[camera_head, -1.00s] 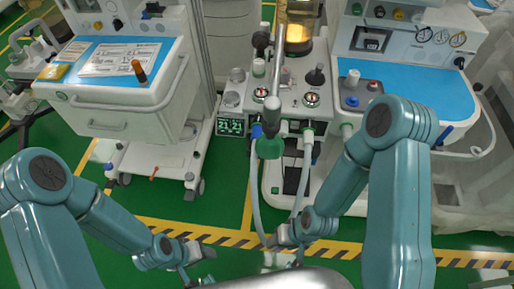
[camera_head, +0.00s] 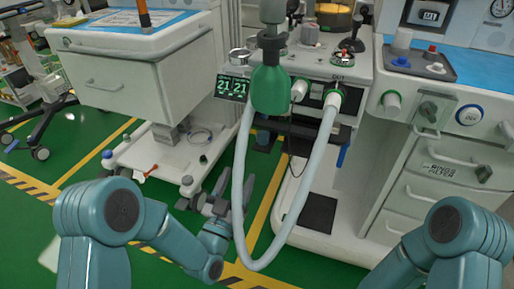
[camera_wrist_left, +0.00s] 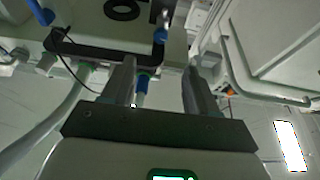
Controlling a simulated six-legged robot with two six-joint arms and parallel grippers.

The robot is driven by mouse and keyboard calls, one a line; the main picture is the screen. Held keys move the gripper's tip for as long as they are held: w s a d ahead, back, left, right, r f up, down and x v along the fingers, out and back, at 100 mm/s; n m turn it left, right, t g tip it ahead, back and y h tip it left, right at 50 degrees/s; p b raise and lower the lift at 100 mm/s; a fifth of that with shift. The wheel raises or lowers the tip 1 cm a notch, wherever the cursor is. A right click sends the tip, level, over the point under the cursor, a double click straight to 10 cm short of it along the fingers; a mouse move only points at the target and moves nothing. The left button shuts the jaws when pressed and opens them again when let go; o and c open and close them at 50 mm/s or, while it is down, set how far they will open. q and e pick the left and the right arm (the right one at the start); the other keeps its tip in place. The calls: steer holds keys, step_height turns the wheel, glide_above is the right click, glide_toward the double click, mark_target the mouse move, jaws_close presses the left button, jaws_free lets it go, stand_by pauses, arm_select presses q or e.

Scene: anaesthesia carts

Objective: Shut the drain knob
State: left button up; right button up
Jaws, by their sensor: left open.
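I cannot say for certain which part is the drain knob. In the left wrist view a small blue fitting with a pale tip (camera_wrist_left: 142,86) shows between the finger lines, under the machine. Another blue knob (camera_wrist_left: 160,35) shows above it. In the head view a blue part (camera_head: 343,155) hangs below the machine's front. My left gripper (camera_head: 222,190) is low in front of the machine, left of the hose loop. Its fingers are apart and empty in the wrist view (camera_wrist_left: 160,75). My right arm shows at lower right, but its gripper is out of view.
A green bag (camera_head: 270,88) hangs before the machine, and a pale hose (camera_head: 293,215) loops down beside my left gripper. A white cart (camera_head: 150,75) stands at left. A drawer unit (camera_head: 440,180) stands at right. Green floor is open at lower left.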

arm_select(q)
steer(key=b+x, duration=0.1)
steer(key=x, duration=0.4)
steer(key=b+x, duration=0.1)
steer(key=x, duration=1)
steer(key=shift+a+r+b, duration=0.2)
steer(key=shift+r+b, duration=0.2)
arm_select(e)
steer(key=w+f, duration=0.1)
steer(key=w+f+t, duration=0.1)
steer(key=f, duration=0.1)
steer(key=shift+w+d+f, duration=0.1)
steer(key=shift+w+d, duration=0.05)
